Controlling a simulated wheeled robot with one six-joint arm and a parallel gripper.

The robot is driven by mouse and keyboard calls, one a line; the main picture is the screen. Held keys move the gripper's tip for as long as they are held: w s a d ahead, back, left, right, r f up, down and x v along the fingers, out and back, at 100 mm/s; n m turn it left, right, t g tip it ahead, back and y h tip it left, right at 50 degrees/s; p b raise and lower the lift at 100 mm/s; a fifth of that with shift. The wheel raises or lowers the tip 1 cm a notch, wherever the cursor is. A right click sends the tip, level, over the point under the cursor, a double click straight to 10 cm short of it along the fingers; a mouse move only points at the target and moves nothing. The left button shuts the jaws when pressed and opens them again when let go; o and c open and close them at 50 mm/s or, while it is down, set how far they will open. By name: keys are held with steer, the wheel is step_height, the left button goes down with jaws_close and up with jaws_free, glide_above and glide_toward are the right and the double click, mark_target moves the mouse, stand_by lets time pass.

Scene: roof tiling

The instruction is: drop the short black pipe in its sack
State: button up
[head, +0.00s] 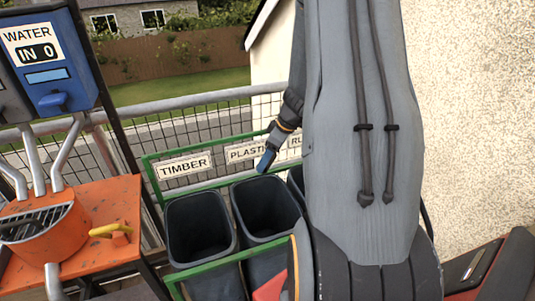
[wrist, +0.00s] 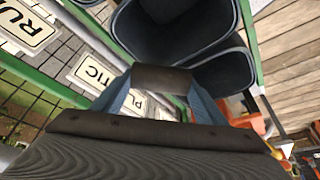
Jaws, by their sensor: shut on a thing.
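My gripper (head: 266,160) shows its blue fingertips over the rack, just in front of the PLASTIC sign (head: 247,151). In the wrist view my gripper (wrist: 162,92) is shut on the short black pipe (wrist: 162,78), a dark stub held crosswise between the blue fingers. The pipe cannot be made out in the head view. The pipe is apart from the sack.
The TIMBER sack (head: 200,222) stands left of it in the green rack (head: 150,180). A third sack is mostly hidden by my arm. An orange table (head: 100,215) with a bucket (head: 45,238) and a yellow-handled thing is at left. Mesh railing runs behind.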

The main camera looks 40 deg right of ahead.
steer(key=shift+f, duration=0.15)
steer(key=o, duration=1.1)
steer(key=b+v, duration=0.2)
steer(key=v, duration=0.6)
steer(key=shift+f, duration=0.1)
steer(key=s+a+m+g+h, duration=0.1)
steer(key=s+a+m, duration=0.2)
steer(key=a, duration=1)
steer(key=s+a+m+g+h+b, duration=0.1)
steer(key=s+a+m, duration=0.2)
steer(key=s+a, duration=0.5)
steer(key=a, duration=0.5)
steer(key=shift+r+b, duration=0.25)
steer(key=shift+b, duration=0.05)
